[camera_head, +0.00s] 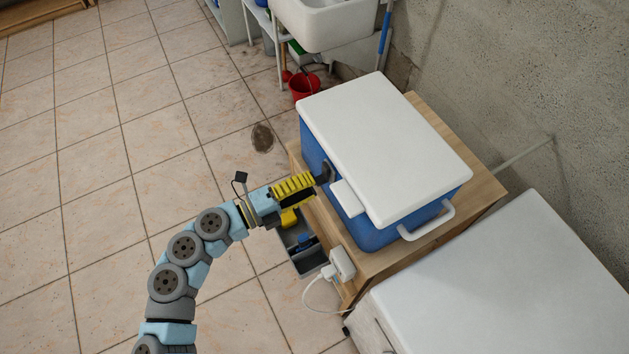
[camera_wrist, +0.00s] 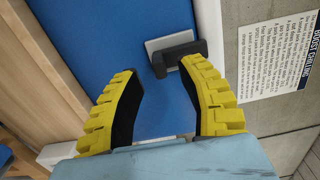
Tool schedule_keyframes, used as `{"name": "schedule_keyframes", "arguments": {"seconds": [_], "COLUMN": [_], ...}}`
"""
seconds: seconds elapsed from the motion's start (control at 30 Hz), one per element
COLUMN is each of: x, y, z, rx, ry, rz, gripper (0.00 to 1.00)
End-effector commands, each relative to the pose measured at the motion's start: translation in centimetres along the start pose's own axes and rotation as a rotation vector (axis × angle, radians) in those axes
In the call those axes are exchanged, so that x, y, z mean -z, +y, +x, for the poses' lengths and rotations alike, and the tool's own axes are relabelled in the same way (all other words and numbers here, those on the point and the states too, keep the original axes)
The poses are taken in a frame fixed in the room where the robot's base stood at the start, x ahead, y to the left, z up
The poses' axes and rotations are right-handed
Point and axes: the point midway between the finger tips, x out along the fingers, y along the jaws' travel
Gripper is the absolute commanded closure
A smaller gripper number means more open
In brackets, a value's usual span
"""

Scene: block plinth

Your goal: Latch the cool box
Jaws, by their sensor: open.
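The cool box is blue with a white lid (camera_head: 385,140) that lies down over its blue body (camera_head: 370,235) in the head view. A white tab (camera_head: 347,198) sticks out from the lid's near edge. A dark latch piece on the box's front face shows at my gripper's tip. In the wrist view this dark latch (camera_wrist: 180,57) sits on a light grey plate on the blue face (camera_wrist: 110,30). My gripper (camera_head: 318,182) has yellow-backed, black-padded fingers, open in the wrist view (camera_wrist: 160,74). The latch is just ahead, near the right fingertip; contact cannot be told.
The box stands on a wooden plinth (camera_head: 478,200) against a concrete wall. A white socket block (camera_head: 342,262) with a plug and cable is on the plinth's near side. A grey tray (camera_head: 300,245) is below. A white-topped cabinet (camera_head: 510,290) stands at right. Tiled floor is clear at left.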

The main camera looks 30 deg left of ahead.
Motion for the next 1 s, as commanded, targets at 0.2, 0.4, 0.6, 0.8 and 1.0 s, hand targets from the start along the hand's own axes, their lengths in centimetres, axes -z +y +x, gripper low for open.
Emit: {"name": "schedule_keyframes", "arguments": {"seconds": [0.2, 0.4, 0.6, 0.8, 1.0], "x": [-0.2, -0.1, 0.0, 0.0, 0.0], "y": [0.1, 0.0, 0.0, 0.0, 0.0], "z": [-4.4, -7.8, -9.7, -10.2, -10.2], "rx": [-0.003, -0.001, -0.001, -0.001, -0.001], "ry": [-0.007, -0.004, 0.001, 0.001, 0.001], "rz": [0.000, 0.000, 0.001, 0.001, 0.001], "gripper": [0.61, 0.61, 0.61, 0.61, 0.61]}}
